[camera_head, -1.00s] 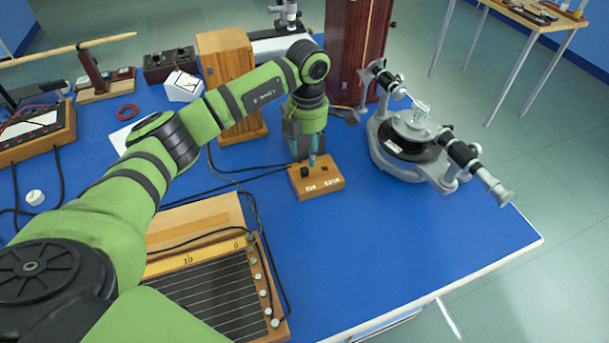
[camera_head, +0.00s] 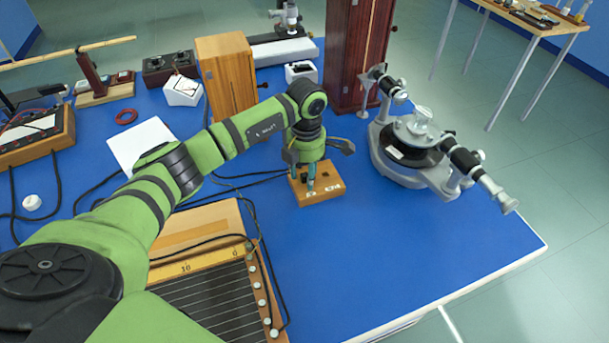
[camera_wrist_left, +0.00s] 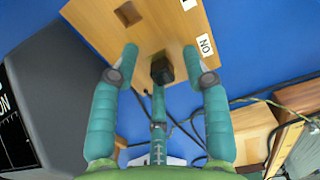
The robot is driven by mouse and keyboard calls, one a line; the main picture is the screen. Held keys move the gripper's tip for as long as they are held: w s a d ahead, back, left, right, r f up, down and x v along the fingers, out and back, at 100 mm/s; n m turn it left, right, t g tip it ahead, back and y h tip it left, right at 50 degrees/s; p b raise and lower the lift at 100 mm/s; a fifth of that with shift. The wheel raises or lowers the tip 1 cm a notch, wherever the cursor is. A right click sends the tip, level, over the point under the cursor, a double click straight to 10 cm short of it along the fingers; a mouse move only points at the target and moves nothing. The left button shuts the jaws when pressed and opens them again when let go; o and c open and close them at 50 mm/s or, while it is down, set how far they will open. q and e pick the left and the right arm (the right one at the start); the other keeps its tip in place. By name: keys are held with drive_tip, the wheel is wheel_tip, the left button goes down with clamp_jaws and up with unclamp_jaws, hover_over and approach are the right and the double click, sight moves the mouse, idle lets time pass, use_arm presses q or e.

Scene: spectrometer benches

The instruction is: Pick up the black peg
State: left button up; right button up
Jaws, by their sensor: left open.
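The black peg (camera_wrist_left: 162,69) stands in a wooden block in the left wrist view, between the teal fingers of my left gripper (camera_wrist_left: 160,56). The fingers are open, one on each side of the peg, with gaps visible. The wooden block (camera_head: 333,186) sits on the blue table in the head view, and it also shows in the left wrist view (camera_wrist_left: 165,28) with an "ON" label and a square hole. My left gripper (camera_head: 302,176) is low over the block's left part in the head view. The peg is hidden or unclear there. My right gripper is not in view.
A grey spectrometer (camera_head: 425,150) stands right of the block. A wooden box (camera_head: 226,76) and a dark red cabinet (camera_head: 350,55) stand behind. A lined board (camera_head: 215,300) lies front left, with black cables nearby. The table's front right is clear.

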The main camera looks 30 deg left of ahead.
sight(306, 174)
use_arm(q)
drive_tip(key=c, duration=0.9)
drive_tip(key=shift+r, duration=0.1)
clamp_jaws()
drive_tip(key=shift+r+b, duration=0.3)
drive_tip(key=shift+r, duration=0.25)
wheel_tip(306, 174, up, 3)
drive_tip(key=shift+f+b, duration=0.1)
drive_tip(key=shift+b, duration=0.4)
drive_tip(key=s+d+r, duration=0.1)
drive_tip(key=d+r, duration=0.9)
drive_tip(key=d, duration=0.1)
drive_tip(key=shift+d+b, duration=0.3)
